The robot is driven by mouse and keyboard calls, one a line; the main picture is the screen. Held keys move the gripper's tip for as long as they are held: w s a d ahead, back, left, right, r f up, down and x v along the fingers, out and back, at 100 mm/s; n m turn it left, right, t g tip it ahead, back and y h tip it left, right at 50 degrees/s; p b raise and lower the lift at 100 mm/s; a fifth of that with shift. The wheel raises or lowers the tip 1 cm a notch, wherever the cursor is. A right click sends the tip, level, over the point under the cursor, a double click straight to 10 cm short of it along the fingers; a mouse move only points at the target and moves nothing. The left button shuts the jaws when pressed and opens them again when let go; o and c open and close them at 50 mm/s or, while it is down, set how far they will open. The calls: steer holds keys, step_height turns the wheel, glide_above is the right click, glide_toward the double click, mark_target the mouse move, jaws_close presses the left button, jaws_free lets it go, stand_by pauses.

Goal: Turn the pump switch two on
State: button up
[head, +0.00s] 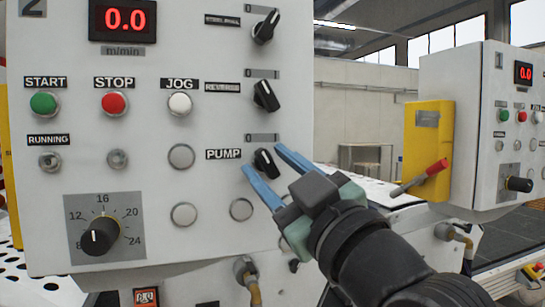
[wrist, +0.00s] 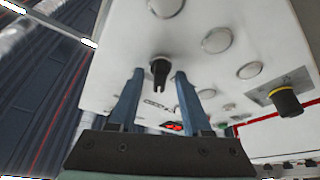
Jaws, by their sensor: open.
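The control panel (head: 60,215) marked 2 fills the left of the head view. Its pump switch (head: 264,163) is a small black rotary knob right of the PUMP label (head: 224,154), under a 0/I scale plate. Its handle appears to lean from upper left to lower right, towards the 0 side. My gripper (head: 263,159) is open, with one blue finger on each side of the knob. In the wrist view the black knob (wrist: 160,70) stands between the fingertips of my gripper (wrist: 159,76), with a gap on both sides. Contact is not visible.
Above it on the panel are the reverse switch (head: 266,95) and steel spool switch (head: 265,26). Blank round caps (head: 241,209) and a speed dial (head: 101,237) sit to the left and below. A second panel (head: 460,130) marked 1 stands to the right.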

jaws_close()
steer(key=shift+m, duration=0.4)
steer(key=m+t+h, duration=0.1)
steer(key=m, duration=0.1)
steer(key=shift+a+m, duration=0.1)
steer(key=shift+m, duration=0.2)
steer(key=m+h+p, duration=0.1)
steer(key=m, duration=0.1)
steer(key=m+t+h, duration=0.1)
steer(key=m, duration=0.2)
steer(key=shift+a+t+h+p, duration=0.1)
steer(key=shift+t+h+p, duration=0.2)
steer(key=shift+h+p, duration=0.1)
steer(key=m+h+p, duration=0.1)
steer(key=m, duration=0.2)
steer(key=m+h+p, duration=0.1)
steer(key=m+h, duration=0.1)
steer(key=m, duration=0.1)
steer(key=shift+s+r+p, duration=0.1)
steer(key=shift+p, duration=0.3)
steer(key=shift+m+h+p, duration=0.65)
steer(key=shift+m+h, duration=0.25)
steer(key=shift+m, duration=0.6)
